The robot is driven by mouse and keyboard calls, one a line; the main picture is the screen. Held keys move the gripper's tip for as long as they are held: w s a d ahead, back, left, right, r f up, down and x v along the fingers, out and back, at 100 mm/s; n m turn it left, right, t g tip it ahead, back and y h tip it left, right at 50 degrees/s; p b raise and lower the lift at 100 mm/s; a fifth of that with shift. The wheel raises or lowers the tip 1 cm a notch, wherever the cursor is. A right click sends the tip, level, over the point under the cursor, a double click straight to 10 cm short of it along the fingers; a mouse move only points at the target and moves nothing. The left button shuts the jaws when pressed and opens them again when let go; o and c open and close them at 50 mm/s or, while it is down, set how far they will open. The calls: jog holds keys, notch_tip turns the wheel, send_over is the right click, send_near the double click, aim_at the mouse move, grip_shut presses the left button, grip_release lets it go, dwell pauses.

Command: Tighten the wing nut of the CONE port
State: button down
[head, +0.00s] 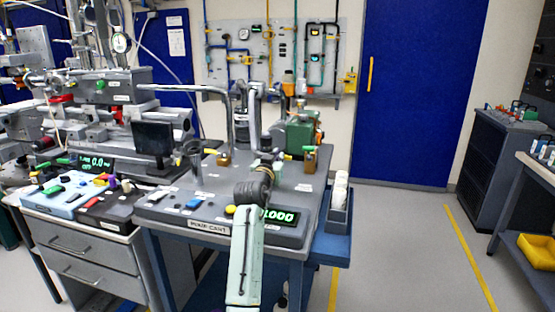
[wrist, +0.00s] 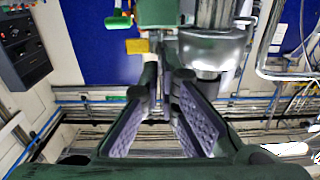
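My gripper (wrist: 165,88) shows in the wrist view with its two purple-padded fingers apart and nothing between them. Beyond its tips are a shiny steel flanged cylinder (wrist: 210,52), a green body (wrist: 165,13) and a yellow tag (wrist: 138,46). In the head view my arm reaches over the pump cart (head: 165,207), its end near the chrome pipes (head: 252,105) and partly hidden by the arm itself. I cannot make out the CONE label or its wing nut in either view.
A green pump (head: 303,132) stands at the cart's back right. A bin of white rolls (head: 340,212) hangs on the right side. The floor (head: 400,250) to the right is clear.

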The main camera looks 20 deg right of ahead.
jog(key=shift+f, duration=0.1)
jog(key=m+b, duration=0.3)
jog(key=m, duration=0.3)
jog(key=d+f+m+b, duration=0.1)
jog(key=m+b, duration=0.1)
jog(key=m, duration=0.3)
jog(key=s+m+b, duration=0.1)
jog(key=m+b, duration=0.2)
jog(key=m, duration=0.3)
jog(key=shift+d+f+m+b, duration=0.2)
jog(key=shift+f+m+b, duration=0.1)
jog(key=shift+f, duration=0.05)
jog(key=shift+w+f+m+p, duration=0.1)
jog(key=shift+f+m+p, duration=0.15)
jog(key=shift+m, duration=0.9)
jog(key=shift+s+f+m+p, duration=0.1)
jog(key=shift+m+p, duration=0.15)
jog(key=shift+m, duration=0.85)
jog(key=shift+w+f+m+p, duration=0.1)
jog(key=shift+f+m+p, duration=0.15)
jog(key=shift+m, duration=0.9)
jog(key=c, duration=2.1)
grip_release()
jog(key=shift+a, duration=0.1)
